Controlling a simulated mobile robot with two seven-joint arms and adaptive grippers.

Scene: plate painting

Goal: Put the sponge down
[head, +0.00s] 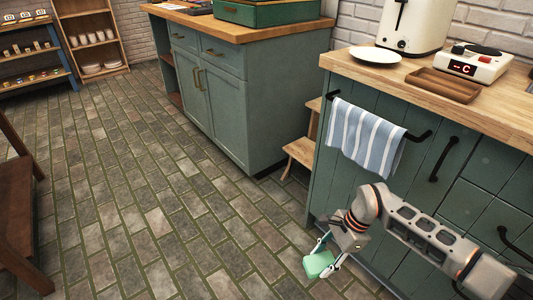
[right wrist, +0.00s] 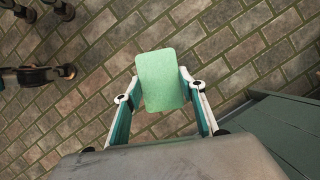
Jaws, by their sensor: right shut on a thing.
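The sponge (head: 319,264) is a small pale green block. My right gripper (head: 325,258) is shut on it, low at the bottom of the head view, in front of the green counter. The sponge also shows in the right wrist view (right wrist: 161,80), between the two fingers, with brick floor behind it. It hangs in the air over the floor, apart from the counter. My left gripper is not in the head view.
A striped towel (head: 366,137) hangs below. The brick floor (head: 150,200) is largely clear.

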